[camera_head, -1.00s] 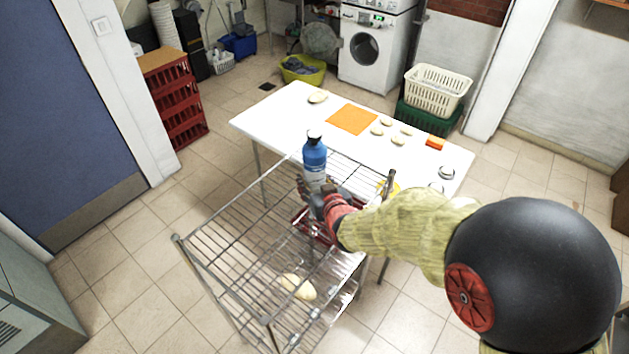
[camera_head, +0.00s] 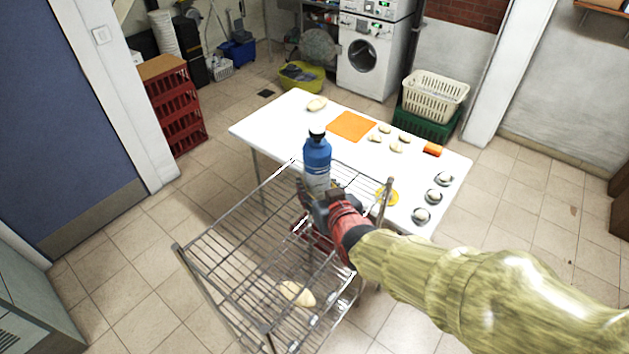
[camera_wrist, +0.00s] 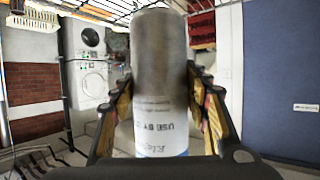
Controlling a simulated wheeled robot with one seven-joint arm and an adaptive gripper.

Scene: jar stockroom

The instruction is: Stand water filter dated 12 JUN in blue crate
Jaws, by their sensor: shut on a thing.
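My gripper (camera_head: 327,202) is shut on a blue bottle-shaped container (camera_head: 317,160) with a white and dark cap and a pale lower part. It holds it roughly upright above the wire rack. In the wrist view, the held cylinder (camera_wrist: 161,75) stands between both fingers, grey above and white below. Upside-down print reading "USE BY" shows on it; the date itself is not readable. I cannot tell whether this is the water filter dated 12 JUN. A blue bin (camera_head: 238,49) stands on the floor at the back; no certain blue crate shows.
The wire rack (camera_head: 225,224) stands in front of a white table (camera_head: 285,122) with an orange mat (camera_head: 351,126), pale lumps and several small round items. A pale lump (camera_head: 297,293) shows through the rack's wires. Red crates (camera_head: 178,110) stand at left. Floor at left is clear.

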